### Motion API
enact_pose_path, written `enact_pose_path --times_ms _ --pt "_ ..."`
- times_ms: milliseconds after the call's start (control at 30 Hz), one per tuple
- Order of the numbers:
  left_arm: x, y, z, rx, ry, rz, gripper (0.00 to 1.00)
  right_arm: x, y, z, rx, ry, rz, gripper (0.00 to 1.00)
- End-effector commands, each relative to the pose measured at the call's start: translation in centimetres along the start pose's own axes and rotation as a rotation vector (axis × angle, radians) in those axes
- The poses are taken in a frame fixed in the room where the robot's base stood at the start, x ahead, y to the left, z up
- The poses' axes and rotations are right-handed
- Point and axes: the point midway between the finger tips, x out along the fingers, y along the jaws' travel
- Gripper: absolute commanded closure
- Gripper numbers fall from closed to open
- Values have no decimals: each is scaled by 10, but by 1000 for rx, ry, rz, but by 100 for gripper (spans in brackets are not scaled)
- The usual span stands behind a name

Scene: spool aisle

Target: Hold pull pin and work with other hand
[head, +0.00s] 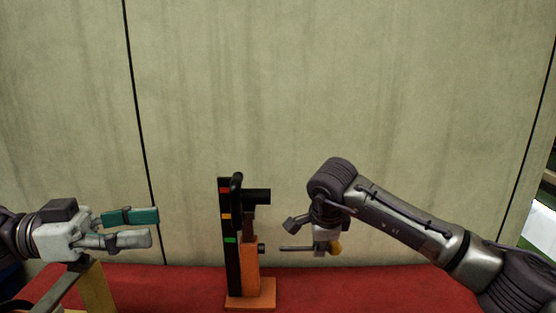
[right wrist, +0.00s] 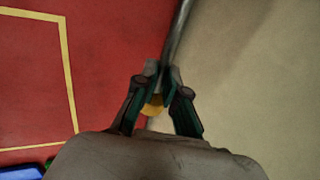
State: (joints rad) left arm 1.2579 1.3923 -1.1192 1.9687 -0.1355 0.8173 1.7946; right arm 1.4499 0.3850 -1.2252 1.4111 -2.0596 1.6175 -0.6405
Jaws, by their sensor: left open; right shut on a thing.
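An upright fixture stands in the middle of the head view, with a black column (head: 232,225) bearing red, orange and green marks, an orange post and an orange base (head: 250,300). A small dark stub (head: 261,247) sticks out of its right side. My right gripper (head: 322,238) is shut on the pull pin, a thin grey rod (head: 297,249) with a yellow knob (head: 336,246). The rod points left towards the stub, with a visible gap between. The right wrist view shows the rod (right wrist: 179,30) and yellow knob (right wrist: 153,109) between the fingers. My left gripper (head: 152,227) is open and empty, left of the fixture.
A beige panelled wall (head: 300,80) with dark seams stands behind. The fixture stands on a red surface (head: 345,290). A yellowish post (head: 97,288) stands at the lower left below my left gripper. Yellow lines (right wrist: 70,75) mark the red area in the right wrist view.

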Motion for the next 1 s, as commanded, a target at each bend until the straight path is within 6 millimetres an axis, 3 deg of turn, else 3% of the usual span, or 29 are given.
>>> enact_pose_path --times_ms 300,500,1000 --pt "-10 48 2 -1 -4 -2 52 1 1 -1 1 3 3 100" --pt "-14 68 2 0 -3 -1 52 1 1 -1 1 3 3 100" --pt "-14 70 1 1 -1 1 52 1 1 0 0 3 3 100"
